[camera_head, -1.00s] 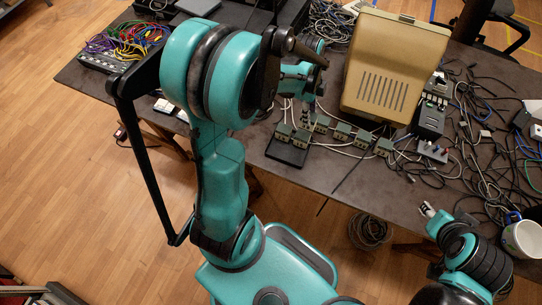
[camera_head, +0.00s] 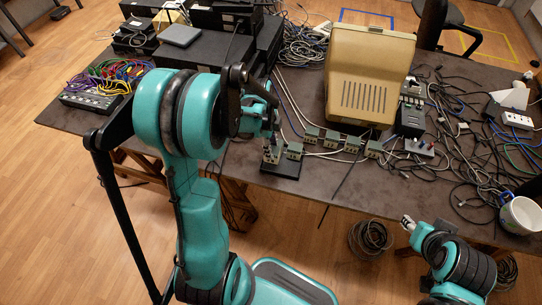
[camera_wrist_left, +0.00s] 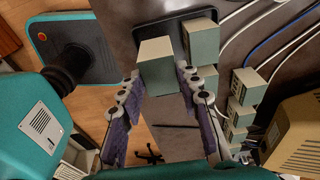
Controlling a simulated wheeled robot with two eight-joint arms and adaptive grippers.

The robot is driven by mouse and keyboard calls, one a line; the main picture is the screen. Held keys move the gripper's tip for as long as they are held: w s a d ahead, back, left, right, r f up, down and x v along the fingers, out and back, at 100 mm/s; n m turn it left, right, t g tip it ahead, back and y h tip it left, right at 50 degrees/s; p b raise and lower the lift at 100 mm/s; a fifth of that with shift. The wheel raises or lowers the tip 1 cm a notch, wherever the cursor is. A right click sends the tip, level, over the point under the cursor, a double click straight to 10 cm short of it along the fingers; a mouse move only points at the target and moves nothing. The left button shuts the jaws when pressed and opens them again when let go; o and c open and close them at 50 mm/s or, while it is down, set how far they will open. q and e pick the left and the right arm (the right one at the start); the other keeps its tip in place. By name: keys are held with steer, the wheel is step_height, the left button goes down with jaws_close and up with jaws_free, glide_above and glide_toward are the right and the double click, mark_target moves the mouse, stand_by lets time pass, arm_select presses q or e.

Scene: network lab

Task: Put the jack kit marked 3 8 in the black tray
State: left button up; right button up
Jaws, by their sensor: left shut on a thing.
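My left gripper (camera_head: 270,150) is at the black tray (camera_head: 287,173), near the table's front edge. Its two fingers (camera_wrist_left: 161,95) stand either side of a small grey-green and cream jack kit (camera_wrist_left: 157,68) in the left wrist view. The jaws are shut on this kit, over or in the tray; whether it touches the tray I cannot tell. Another jack kit (camera_head: 295,150) stands on the tray beside it. More kits (camera_head: 332,139) stand in a row to the right, with cables. No marking is legible. My right gripper (camera_head: 408,222) is at the lower right, its jaws too small to read.
A beige case (camera_head: 369,80) stands behind the row of kits. A black power unit (camera_head: 410,121) and tangled cables (camera_head: 465,150) fill the right side. Black boxes (camera_head: 215,65) stand at the back left. The front left table is bare.

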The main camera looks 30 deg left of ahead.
arm_select(q)
step_height(320, 180, down, 4)
steer(key=shift+a+f+b, duration=0.1)
steer(key=shift+f+b, duration=0.05)
steer(key=shift+b, duration=0.85)
steer(key=o, duration=0.9)
steer(key=shift+c, duration=0.2)
steer(key=shift+o, duration=0.4)
